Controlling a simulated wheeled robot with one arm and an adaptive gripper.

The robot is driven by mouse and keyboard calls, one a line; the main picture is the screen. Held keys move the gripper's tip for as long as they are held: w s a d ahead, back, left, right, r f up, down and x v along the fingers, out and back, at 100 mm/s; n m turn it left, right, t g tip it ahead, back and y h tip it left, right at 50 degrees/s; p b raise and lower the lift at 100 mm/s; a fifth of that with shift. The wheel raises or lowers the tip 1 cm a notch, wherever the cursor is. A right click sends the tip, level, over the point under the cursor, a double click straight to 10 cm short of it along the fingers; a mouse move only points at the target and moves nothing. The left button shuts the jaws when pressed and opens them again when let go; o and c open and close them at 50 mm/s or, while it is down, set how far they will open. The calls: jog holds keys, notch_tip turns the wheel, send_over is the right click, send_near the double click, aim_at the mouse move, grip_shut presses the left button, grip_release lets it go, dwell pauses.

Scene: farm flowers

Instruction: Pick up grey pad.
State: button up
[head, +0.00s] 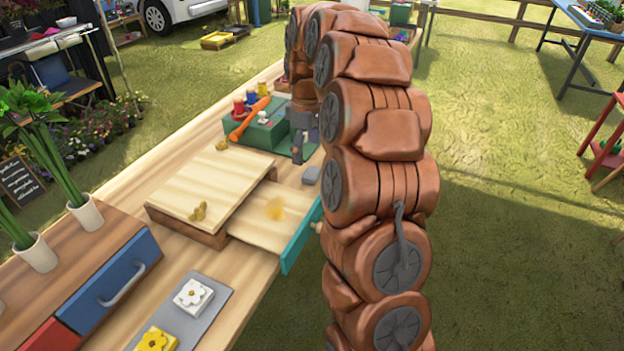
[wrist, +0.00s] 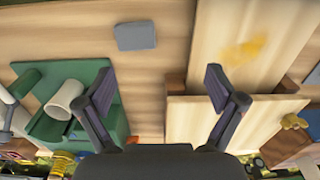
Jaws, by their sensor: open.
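A small grey pad (head: 311,175) lies flat on the wooden table, close to the drawer's edge; it also shows in the wrist view (wrist: 135,36), top left of centre. My gripper (head: 299,152) hangs above the table beside the green box, near the pad. In the wrist view its two fingers (wrist: 158,77) are spread wide with nothing between them. The pad is beyond the fingertips and apart from them.
A green box (head: 266,133) with spools and an orange tool stands beside my gripper. A wooden press-like box (head: 215,185) has its teal-fronted drawer (head: 300,237) pulled out, with a yellow patch inside. A grey tray (head: 205,315) holds flower tiles at the front.

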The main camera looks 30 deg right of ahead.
aim_at(313, 172)
jog(key=d, duration=0.1)
jog(key=w+d+f, duration=0.1)
jog(key=d+f, duration=0.1)
jog(key=d, duration=0.1)
jog(key=shift+w, duration=0.4)
jog(key=shift+d+f, duration=0.15)
jog(key=shift+f, duration=1.35)
jog(key=f, duration=0.2)
jog(key=a+f+p, duration=0.1)
jog(key=f, duration=0.1)
jog(key=shift+s, duration=0.1)
jog(key=shift+f, duration=0.55)
jog(key=c, duration=1)
jog(key=shift+c, duration=0.2)
notch_tip(313, 172, up, 10)
jog(key=b, duration=0.1)
